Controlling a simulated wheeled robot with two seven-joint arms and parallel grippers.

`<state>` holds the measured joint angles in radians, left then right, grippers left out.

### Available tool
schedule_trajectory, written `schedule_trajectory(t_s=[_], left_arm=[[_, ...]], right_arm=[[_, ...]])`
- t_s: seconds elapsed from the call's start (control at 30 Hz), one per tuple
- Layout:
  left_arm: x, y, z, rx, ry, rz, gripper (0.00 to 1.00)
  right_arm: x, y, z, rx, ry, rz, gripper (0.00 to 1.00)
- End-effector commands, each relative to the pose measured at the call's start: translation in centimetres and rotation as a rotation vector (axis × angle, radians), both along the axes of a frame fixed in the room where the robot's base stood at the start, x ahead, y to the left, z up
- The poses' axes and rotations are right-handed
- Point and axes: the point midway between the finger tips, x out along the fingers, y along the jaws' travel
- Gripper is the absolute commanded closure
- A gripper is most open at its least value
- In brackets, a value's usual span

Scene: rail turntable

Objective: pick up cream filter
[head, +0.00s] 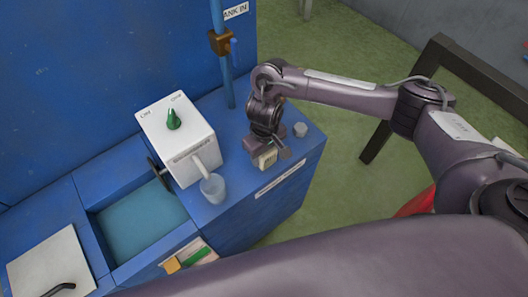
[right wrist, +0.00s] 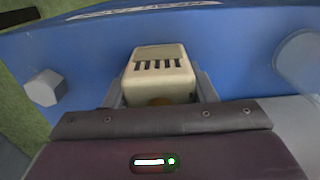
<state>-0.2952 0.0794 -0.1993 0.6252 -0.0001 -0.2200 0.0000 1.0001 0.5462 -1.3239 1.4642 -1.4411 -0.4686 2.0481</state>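The cream filter (right wrist: 158,75) is a small cream block with a row of dark slots. In the right wrist view it stands upright between the two fingers of my right gripper (right wrist: 160,92). Its lower part is hidden by the gripper body. In the head view the filter (head: 265,158) shows at the fingers of my right gripper (head: 268,149), over the right end of the blue bench. The fingers lie very close along its sides; I cannot tell whether they press on it. My left gripper is not in view.
The blue bench (head: 232,215) carries a white box (head: 178,140) with a green knob, a translucent cup (head: 213,188) and a sunken basin (head: 140,225). A small grey hexagonal piece (head: 300,130) lies right of the gripper. A blue pipe (head: 224,70) rises behind.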

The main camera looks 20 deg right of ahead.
Motion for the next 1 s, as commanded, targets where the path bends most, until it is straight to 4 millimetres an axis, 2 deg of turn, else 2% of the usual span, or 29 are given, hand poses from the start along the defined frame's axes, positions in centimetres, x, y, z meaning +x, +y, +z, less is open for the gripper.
schedule_trajectory(t_s=[0.03,0.17,0.4,0.57,0.77,1.0], left_arm=[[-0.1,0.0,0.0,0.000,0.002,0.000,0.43],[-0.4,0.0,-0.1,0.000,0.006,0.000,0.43],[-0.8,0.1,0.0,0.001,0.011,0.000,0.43],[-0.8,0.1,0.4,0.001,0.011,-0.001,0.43],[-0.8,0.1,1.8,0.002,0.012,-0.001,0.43],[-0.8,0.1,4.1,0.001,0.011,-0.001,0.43]], right_arm=[[0.0,0.0,0.0,0.000,0.000,0.000,0.59],[0.0,0.0,0.0,-0.001,0.000,0.000,0.76],[0.0,0.0,0.1,0.000,-0.001,0.000,0.76],[0.1,0.0,1.1,0.000,-0.003,0.002,0.76],[0.3,-0.1,4.6,-0.001,-0.008,0.002,0.76],[0.3,-0.1,11.9,-0.002,-0.010,0.003,0.76]])
